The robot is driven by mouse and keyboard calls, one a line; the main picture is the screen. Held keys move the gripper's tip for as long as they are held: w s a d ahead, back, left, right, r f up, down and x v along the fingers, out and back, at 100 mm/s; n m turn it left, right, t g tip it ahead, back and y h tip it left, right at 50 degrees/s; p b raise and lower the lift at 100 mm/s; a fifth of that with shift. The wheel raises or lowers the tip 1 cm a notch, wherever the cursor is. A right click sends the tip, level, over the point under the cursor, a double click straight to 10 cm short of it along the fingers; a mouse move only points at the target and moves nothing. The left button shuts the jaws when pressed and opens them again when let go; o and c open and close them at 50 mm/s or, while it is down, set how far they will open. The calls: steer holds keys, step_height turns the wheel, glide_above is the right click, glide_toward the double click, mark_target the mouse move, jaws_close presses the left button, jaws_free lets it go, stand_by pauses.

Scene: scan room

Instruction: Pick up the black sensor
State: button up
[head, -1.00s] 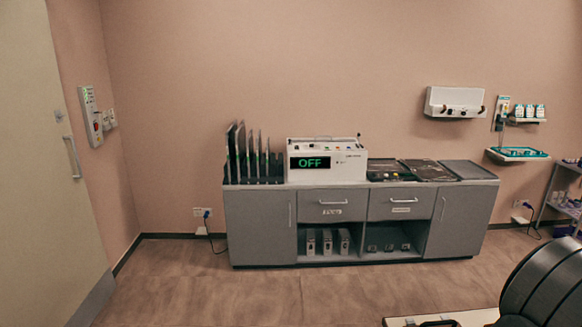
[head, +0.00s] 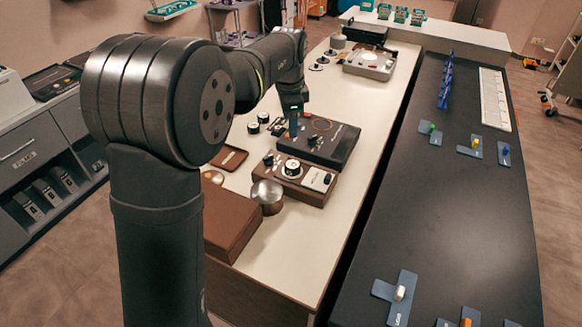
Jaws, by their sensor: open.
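My gripper (head: 292,128) points down over the cream table (head: 312,80), at the left edge of a flat black case (head: 328,146). It is open; its fingers are small and dark, and I cannot see anything held between them. Small black pieces (head: 275,126) lie just left of it, with two round black pieces with pale tops (head: 258,122) beyond them. I cannot tell which of these, if any, is the black sensor. The gripper may hide part of what lies beneath it.
A brown control box (head: 293,180), a metal cylinder (head: 267,196), a brown tray (head: 229,157) and a brown block (head: 228,222) crowd the near table. A turntable-like device (head: 370,64) stands farther back. A black bench (head: 440,200) with small colored parts is at right.

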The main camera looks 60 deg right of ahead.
steer(key=n, duration=0.2)
steer(key=n+h, duration=0.3)
steer(key=n, duration=0.9)
glide_toward(292, 165)
steer(key=f, duration=0.3)
steer(key=shift+s+d+f+t, duration=0.25)
steer(key=shift+d+f+t, duration=0.05)
steer(key=shift+t, duration=0.1)
steer(key=shift+d+x, duration=0.2)
steer(key=shift+x, duration=1.3)
steer(key=shift+d+x, duration=0.2)
steer(key=shift+x, duration=1.25)
steer(key=shift+r, duration=0.15)
steer(key=c, duration=0.7)
steer(key=shift+c, duration=0.4)
steer(key=shift+r, duration=0.1)
